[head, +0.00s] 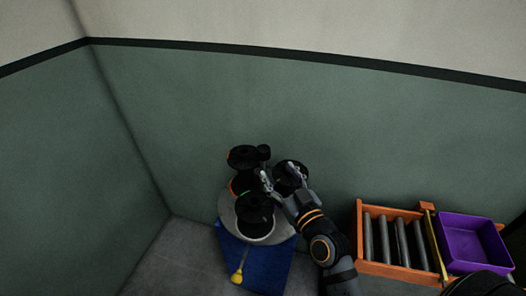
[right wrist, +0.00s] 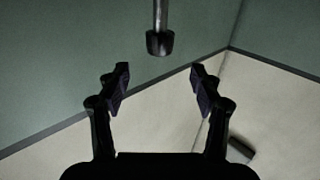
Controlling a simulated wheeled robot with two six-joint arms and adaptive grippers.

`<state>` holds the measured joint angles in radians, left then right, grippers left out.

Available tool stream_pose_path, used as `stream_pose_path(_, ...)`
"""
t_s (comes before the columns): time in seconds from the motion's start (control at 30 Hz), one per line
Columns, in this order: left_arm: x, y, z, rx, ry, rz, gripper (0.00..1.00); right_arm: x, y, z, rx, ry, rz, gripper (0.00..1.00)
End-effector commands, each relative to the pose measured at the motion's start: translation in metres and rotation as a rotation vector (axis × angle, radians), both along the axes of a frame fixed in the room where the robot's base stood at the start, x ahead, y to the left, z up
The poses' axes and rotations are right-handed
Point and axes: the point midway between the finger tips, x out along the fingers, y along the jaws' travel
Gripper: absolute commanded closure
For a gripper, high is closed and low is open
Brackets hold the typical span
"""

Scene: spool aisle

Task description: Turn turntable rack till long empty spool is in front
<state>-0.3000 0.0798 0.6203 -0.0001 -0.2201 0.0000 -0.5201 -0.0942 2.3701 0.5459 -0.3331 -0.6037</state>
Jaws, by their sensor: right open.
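The turntable rack is a round pale disc (head: 284,232) near the wall corner in the head view, carrying several dark spools. One black spool (head: 255,213) stands at the front, one (head: 243,157) at the back left, and one (head: 291,180) at the right, partly behind my gripper. I cannot tell which spool is long and empty. My right gripper (head: 277,174) is open and empty above the rack, between the spools. In the right wrist view, a metal post with a black cap (right wrist: 160,43) is ahead of the open fingers (right wrist: 160,80), apart from them. My left gripper is not in view.
A blue mat (head: 262,268) lies under the rack, with a yellow object (head: 237,277) at its front left. At the right are an orange frame with grey rollers (head: 384,240) and a purple bin (head: 470,240). Green walls close off the back and left.

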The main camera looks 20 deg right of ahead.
Motion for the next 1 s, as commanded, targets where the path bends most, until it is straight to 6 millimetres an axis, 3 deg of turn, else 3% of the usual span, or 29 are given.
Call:
stream_pose_path(0.5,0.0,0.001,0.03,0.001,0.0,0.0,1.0,0.091,0.012,0.002,0.001,0.003,0.002,0.35)
stream_pose_path(0.9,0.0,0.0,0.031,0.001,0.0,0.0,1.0,0.102,0.013,-0.001,0.0,0.004,0.001,0.35)
stream_pose_path(1.0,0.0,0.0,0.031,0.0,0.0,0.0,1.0,0.102,0.013,-0.001,0.0,0.004,0.001,0.47)
